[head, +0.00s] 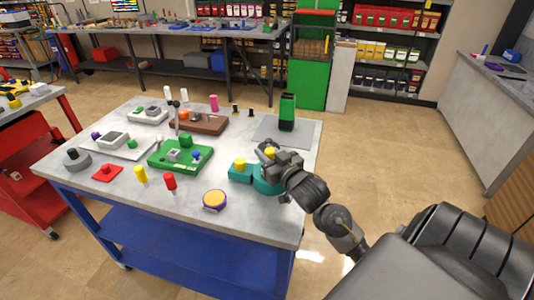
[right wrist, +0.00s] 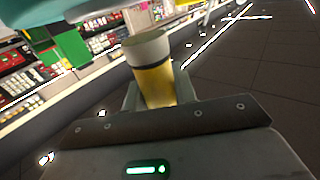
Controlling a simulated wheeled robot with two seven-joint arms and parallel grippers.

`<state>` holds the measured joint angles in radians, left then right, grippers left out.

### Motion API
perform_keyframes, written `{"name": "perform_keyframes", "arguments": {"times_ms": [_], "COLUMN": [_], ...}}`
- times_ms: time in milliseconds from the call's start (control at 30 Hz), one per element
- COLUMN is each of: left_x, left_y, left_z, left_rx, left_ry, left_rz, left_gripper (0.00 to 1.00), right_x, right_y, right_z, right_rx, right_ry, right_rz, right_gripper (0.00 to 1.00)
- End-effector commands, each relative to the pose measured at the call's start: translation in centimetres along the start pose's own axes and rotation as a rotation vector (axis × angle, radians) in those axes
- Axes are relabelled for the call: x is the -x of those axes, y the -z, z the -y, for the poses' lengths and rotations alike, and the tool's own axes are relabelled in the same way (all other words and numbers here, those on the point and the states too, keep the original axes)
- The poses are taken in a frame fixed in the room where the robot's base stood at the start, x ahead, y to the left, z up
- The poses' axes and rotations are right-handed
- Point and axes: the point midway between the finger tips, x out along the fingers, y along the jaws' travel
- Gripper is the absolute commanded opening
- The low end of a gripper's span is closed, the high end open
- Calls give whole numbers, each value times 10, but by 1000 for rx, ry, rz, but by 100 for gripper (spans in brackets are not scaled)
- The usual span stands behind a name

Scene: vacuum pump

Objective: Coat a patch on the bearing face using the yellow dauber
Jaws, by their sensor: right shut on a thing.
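My right gripper (head: 268,155) is shut on the yellow dauber (head: 270,152), over the right side of the table. I cannot make out the bearing face or any coated patch. My left gripper is out of view.
A teal block with a yellow knob (head: 240,163) adjoins the pump. A round purple-rimmed tin (head: 214,199), a red bottle (head: 170,182), a yellow bottle (head: 141,175) and a green tray (head: 160,163) are to the left. A grey mat (head: 270,132) lies behind.

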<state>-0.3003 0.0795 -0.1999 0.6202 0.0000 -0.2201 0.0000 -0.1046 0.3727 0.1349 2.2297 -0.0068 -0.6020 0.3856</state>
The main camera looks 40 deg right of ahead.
Motion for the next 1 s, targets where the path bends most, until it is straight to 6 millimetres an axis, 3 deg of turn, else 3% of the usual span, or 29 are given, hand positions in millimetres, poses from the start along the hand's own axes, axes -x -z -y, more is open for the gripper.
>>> {"name": "perform_keyframes", "arguments": {"times_ms": [1000], "left_x": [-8], "left_y": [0], "left_z": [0], "left_rx": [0], "left_ry": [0], "left_rz": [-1], "left_gripper": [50], "right_x": [0], "right_y": [-15], "right_z": [0], "right_rx": [0], "right_ry": [0], "right_rz": [0], "right_gripper": [5]}}
